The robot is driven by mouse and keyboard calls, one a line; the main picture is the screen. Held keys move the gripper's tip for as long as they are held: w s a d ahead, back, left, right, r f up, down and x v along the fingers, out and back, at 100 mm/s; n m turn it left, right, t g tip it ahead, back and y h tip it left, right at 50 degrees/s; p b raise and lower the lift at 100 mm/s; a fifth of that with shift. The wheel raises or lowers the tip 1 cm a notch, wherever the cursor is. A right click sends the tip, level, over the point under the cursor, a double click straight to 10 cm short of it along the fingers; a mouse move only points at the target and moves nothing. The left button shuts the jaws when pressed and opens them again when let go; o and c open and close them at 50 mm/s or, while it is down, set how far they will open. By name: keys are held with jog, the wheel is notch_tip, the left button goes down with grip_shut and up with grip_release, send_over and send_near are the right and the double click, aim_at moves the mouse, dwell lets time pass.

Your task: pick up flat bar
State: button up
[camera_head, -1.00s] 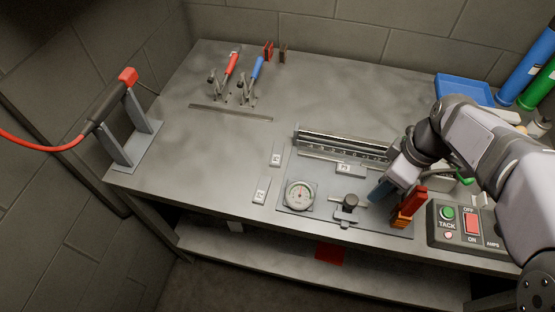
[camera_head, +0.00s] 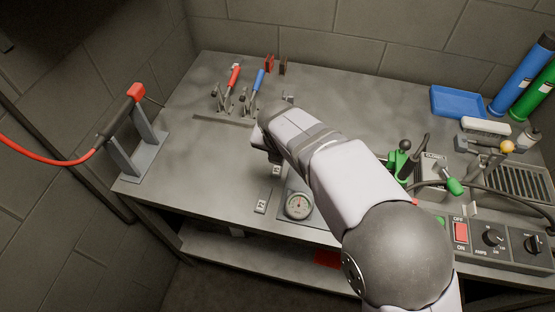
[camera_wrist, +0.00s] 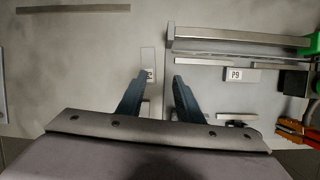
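A long thin grey flat bar (camera_head: 223,120) lies on the tabletop in front of the toggle clamps, left of my arm in the head view. In the wrist view a brown-grey flat bar (camera_wrist: 73,9) lies along the top left edge, and seems to be the same one. My gripper (camera_wrist: 161,78) is open and empty, with two dark blue fingers apart above the table. The bar is ahead and to the left of the fingers, not between them. In the head view my own arm mostly hides the gripper and the table under it.
Red-handled (camera_head: 233,76) and blue-handled (camera_head: 258,79) toggle clamps stand just behind the bar. A metal rail (camera_wrist: 240,40) and a P9 label (camera_wrist: 236,75) are right of the fingers. A dial gauge (camera_head: 298,205) sits near the front. A torch stand (camera_head: 140,145) is at left.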

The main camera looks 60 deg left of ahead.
aim_at(277, 167)
jog(key=shift+a+f+n+p, duration=0.35)
jog(key=shift+a+f+p, duration=0.25)
jog(key=shift+f, duration=0.55)
jog(key=shift+a+f+n+p, duration=0.45)
jog(key=shift+a+f, duration=0.1)
jog(key=shift+f, duration=0.65)
jog(key=shift+a+f+n+p, duration=0.3)
jog(key=shift+a+f+p, duration=0.3)
jog(key=shift+f, duration=0.55)
jog(key=shift+c, duration=0.6)
jog(key=shift+r, duration=0.1)
grip_shut()
